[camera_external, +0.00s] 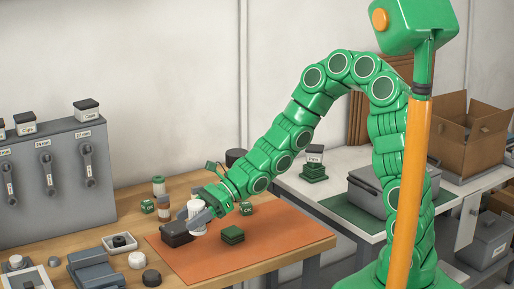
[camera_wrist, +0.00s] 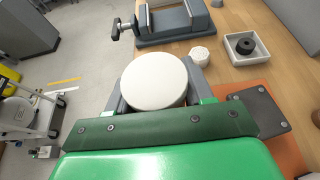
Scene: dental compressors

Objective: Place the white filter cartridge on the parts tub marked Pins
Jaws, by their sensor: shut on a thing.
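My gripper (camera_external: 197,219) is shut on the white filter cartridge (camera_external: 196,209), over the left part of the orange mat. In the wrist view the cartridge's round white end (camera_wrist: 154,80) sits between the two grey fingers. I cannot tell whether the cartridge's far end touches anything. The parts tub marked Pins (camera_external: 315,159) is a small white tub with a dark lid.
A black box (camera_external: 176,234) is close beside my gripper on the orange mat (camera_external: 275,246). A grey vise (camera_external: 94,270) and a small tray (camera_external: 119,243) are at left. A grey case (camera_external: 372,192) stands right of the Pins tub.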

